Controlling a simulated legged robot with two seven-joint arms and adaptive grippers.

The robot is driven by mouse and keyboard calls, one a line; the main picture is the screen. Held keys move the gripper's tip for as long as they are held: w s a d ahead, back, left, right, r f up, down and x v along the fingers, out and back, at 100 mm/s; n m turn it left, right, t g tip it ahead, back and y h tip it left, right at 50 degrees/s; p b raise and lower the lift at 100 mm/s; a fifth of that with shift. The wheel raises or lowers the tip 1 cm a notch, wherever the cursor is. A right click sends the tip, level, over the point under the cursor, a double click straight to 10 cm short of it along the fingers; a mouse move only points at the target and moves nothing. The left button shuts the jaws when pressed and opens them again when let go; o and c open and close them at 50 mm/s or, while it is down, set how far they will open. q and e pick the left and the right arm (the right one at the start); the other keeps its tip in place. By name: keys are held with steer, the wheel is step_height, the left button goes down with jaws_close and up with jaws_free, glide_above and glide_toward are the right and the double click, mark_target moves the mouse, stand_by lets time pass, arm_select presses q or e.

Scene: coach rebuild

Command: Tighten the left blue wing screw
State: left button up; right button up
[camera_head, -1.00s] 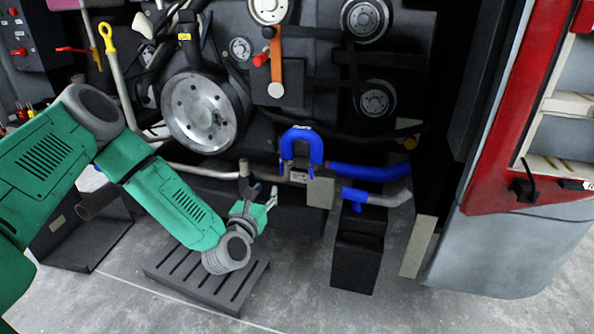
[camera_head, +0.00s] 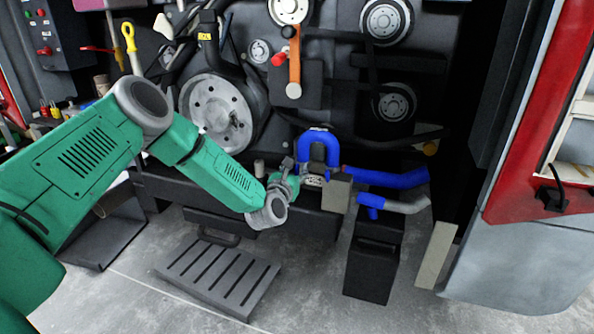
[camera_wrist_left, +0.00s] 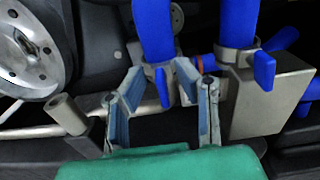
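The left blue wing screw (camera_wrist_left: 162,87) sits on a metal clamp under the left leg of the blue U-shaped hose (camera_head: 318,140). In the left wrist view the two fingers of my left gripper (camera_wrist_left: 160,72) are open, with this screw between their tips. I cannot tell whether they touch it. The right blue wing screw (camera_wrist_left: 264,68) is on the other clamp, to the right of my fingers. In the head view my left gripper (camera_head: 289,172) is just left of and below the hose; the left screw is not clear there. My right gripper is not in view.
A metal block (camera_wrist_left: 268,98) stands close to the right of my right finger. A large pulley (camera_head: 217,112) and a short pipe stub (camera_wrist_left: 67,114) are to the left. A slatted step (camera_head: 217,276) lies below.

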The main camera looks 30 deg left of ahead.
arm_select(q)
jaws_close()
